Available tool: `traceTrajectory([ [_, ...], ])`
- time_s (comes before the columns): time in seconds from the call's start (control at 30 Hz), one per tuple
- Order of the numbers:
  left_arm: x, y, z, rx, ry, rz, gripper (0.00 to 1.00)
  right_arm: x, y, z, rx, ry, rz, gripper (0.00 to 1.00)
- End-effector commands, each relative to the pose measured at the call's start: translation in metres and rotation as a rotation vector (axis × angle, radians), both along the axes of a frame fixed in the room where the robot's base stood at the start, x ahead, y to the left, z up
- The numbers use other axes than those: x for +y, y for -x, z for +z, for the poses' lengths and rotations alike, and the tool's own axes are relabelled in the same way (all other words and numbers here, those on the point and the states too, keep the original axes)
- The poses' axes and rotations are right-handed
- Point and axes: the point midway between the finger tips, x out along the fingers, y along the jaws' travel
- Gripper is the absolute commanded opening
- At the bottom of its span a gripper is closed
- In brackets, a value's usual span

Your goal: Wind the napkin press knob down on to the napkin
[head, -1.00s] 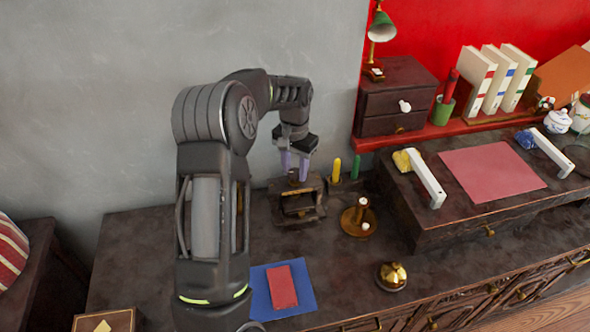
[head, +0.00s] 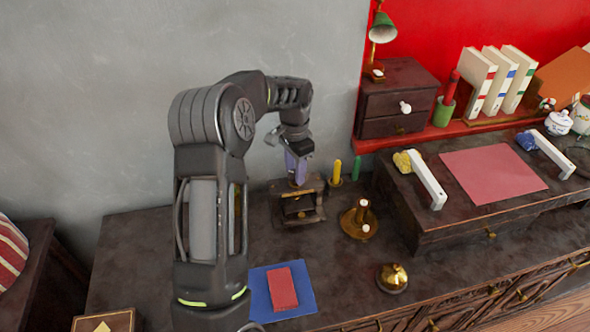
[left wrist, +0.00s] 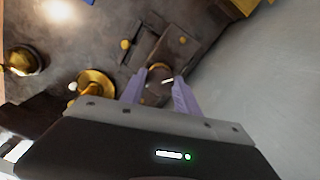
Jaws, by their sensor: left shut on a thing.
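The dark wooden napkin press (head: 302,214) stands on the sideboard near the wall, and shows in the left wrist view (left wrist: 178,52). My left gripper (head: 297,182) points down at the top of the press, its purple fingers shut on the press knob. In the left wrist view the round, brassy knob (left wrist: 159,82) sits between the two fingertips (left wrist: 160,86). The fingers hide part of the knob in the head view. I cannot make out a napkin inside the press, nor how far the plate is from it. My right gripper is not in view.
A brass stand with an upright post (head: 359,220) is right of the press. Yellow (head: 337,172) and green (head: 356,168) sticks stand behind it. A brass bell (head: 392,277) and a red packet (head: 282,289) on a blue sheet (head: 305,302) are in front.

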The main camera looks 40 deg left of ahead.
Motion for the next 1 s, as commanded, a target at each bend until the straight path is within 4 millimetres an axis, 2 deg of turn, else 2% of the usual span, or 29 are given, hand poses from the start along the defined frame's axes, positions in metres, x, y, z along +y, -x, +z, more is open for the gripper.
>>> traceTrajectory([
  [0.1, 0.001, -0.001, 0.001, -0.005, -0.002, 0.001, 0.00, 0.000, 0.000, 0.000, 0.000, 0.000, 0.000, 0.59],
  [0.13, 0.001, -0.001, 0.001, -0.005, -0.002, 0.001, 0.38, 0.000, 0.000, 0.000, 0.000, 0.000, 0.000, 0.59],
  [0.4, 0.000, -0.001, 0.001, -0.002, 0.000, 0.002, 0.59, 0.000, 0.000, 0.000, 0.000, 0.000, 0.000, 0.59],
  [0.77, 0.000, -0.001, 0.006, -0.003, -0.001, 0.002, 0.59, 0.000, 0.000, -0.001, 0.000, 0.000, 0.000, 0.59],
  [1.0, 0.000, -0.001, 0.040, -0.005, -0.002, 0.002, 0.59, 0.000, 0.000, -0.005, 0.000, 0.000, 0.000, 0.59],
])
